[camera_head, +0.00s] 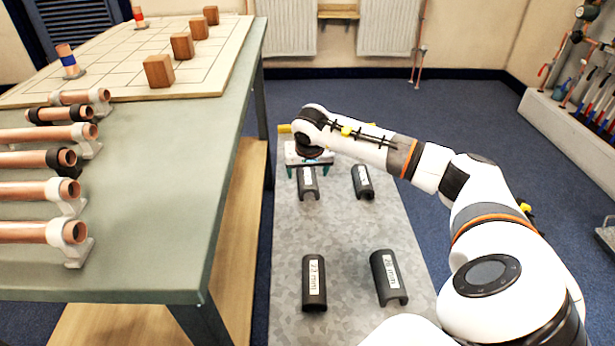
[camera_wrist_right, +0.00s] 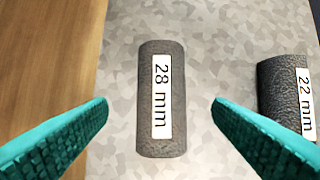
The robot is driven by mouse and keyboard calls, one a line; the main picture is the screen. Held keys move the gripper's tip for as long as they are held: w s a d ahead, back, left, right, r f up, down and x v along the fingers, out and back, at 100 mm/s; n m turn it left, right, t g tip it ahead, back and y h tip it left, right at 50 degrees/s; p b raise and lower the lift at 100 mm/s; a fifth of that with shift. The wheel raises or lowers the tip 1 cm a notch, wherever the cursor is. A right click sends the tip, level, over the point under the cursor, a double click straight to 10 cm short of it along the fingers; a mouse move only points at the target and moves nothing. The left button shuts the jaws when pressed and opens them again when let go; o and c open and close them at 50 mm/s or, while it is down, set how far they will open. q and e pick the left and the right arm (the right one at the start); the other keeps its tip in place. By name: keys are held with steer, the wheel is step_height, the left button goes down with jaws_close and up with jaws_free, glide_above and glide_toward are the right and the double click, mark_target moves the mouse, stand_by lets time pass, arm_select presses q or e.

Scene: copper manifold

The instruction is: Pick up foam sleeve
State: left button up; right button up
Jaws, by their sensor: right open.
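Several dark grey foam sleeves lie on a grey metal bench (camera_head: 340,240). My right gripper (camera_head: 309,168) is open above the far left sleeve (camera_head: 308,186), fingers pointing down. In the right wrist view this sleeve (camera_wrist_right: 146,98) is labelled "28 mm" and lies between the two teal fingers, apart from both. The far right sleeve (camera_head: 363,183) shows at the right edge of the wrist view, labelled "22 mm" (camera_wrist_right: 288,95). Nearer sleeves lie at front left (camera_head: 314,284), labelled "22 mm", and front right (camera_head: 389,278), labelled "28 mm". My left gripper is out of view.
A green-grey table (camera_head: 160,190) stands left of the bench, higher than it. It carries copper pipes (camera_head: 38,232) in clips and a grid board (camera_head: 120,75) with wooden blocks (camera_head: 158,71). The bench middle between the sleeve rows is clear.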

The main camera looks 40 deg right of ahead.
mark_target(308, 176)
steer(key=b+x, duration=0.2)
steer(key=x, duration=0.2)
steer(key=shift+w+d+f, duration=0.1)
steer(key=shift+d+f, duration=0.05)
steer(key=shift+w+d+f+b, duration=0.15)
steer(key=shift+w+f+b, duration=0.05)
steer(key=shift+f+b, duration=0.2)
steer(key=c, duration=1)
steer(key=shift+c, duration=0.3)
